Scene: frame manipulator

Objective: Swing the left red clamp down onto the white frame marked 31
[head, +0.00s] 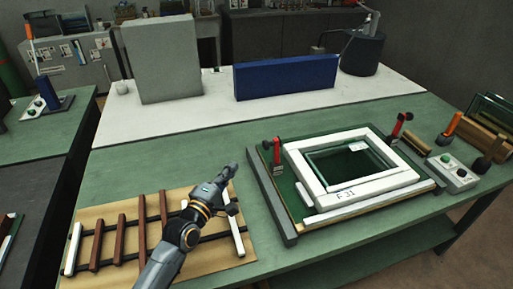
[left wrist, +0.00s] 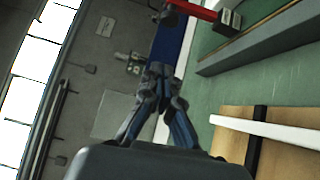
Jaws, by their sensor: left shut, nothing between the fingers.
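The white frame (head: 318,184) marked 31 lies on a green-and-grey fixture on the green table. The left red clamp (head: 277,151) stands up at the fixture's left back side; its red arm (left wrist: 196,10) also shows at the top of the left wrist view. A second red clamp (head: 401,125) stands up at the right back side. My left gripper (head: 229,170) is shut and empty, left of the left clamp and apart from it. Its closed fingers (left wrist: 158,72) show in the left wrist view. My right gripper is not in view.
A tan board with brown and white slats (head: 98,240) lies under my left arm. A grey fixture rail (head: 270,205) borders the frame's left side. A button box (head: 452,171) stands at right. A blue panel (head: 286,78) and a grey panel (head: 162,60) stand behind.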

